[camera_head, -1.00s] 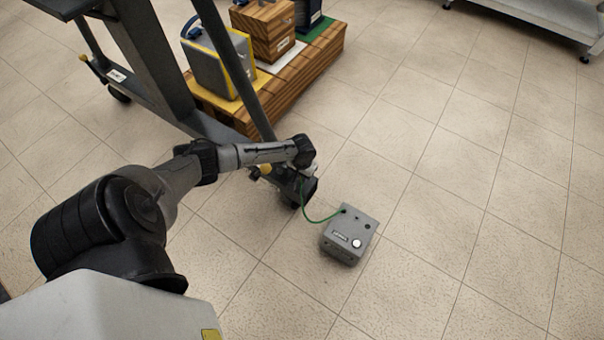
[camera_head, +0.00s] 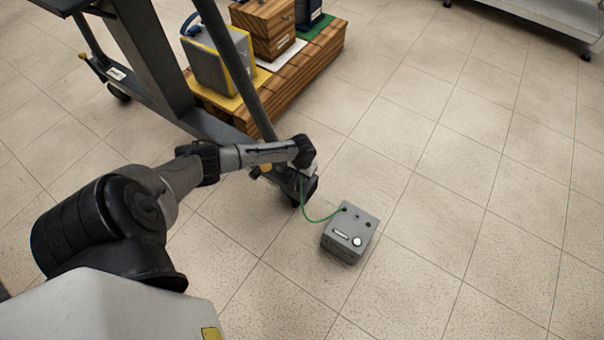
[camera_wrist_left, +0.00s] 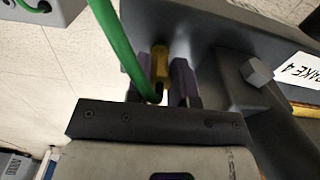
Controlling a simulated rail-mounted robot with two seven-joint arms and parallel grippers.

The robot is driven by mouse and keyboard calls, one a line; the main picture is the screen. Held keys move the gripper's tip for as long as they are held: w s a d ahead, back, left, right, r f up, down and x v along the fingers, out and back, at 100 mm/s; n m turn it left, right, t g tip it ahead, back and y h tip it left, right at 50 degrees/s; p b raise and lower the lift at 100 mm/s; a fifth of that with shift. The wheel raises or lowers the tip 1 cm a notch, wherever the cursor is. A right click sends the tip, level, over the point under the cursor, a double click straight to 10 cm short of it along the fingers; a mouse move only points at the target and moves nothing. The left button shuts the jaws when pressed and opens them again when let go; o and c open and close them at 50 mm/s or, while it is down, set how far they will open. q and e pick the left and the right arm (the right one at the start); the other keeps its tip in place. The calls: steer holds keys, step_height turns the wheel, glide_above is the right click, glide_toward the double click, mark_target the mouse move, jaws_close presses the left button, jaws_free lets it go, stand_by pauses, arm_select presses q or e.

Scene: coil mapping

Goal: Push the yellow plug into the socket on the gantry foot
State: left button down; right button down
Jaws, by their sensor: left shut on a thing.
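My left gripper (camera_head: 308,172) is at the gantry foot (camera_head: 311,190); its fingers are hard to make out in the head view. In the left wrist view my left gripper (camera_wrist_left: 161,82) has purple fingers shut on the yellow plug (camera_wrist_left: 160,62), one on each side. A green cable (camera_wrist_left: 112,40) passes close by the plug. The plug's far end is against or very near the dark grey gantry foot (camera_wrist_left: 215,35). The socket is hidden, so I cannot tell how deep the plug sits. My right gripper is in neither view.
A grey box (camera_head: 350,232) stands on the floor, with the green cable (camera_head: 318,219) running from it to the foot. A wooden pallet (camera_head: 322,52) with several cases is behind the gantry post (camera_head: 236,62).

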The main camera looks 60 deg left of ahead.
arm_select(q)
steer(key=shift+f, duration=0.1)
steer(key=c, duration=0.9)
jaws_free()
steer(key=shift+r, duration=0.3)
step_height(320, 180, up, 13)
steer(key=p, duration=0.9)
steer(key=shift+r, duration=0.15)
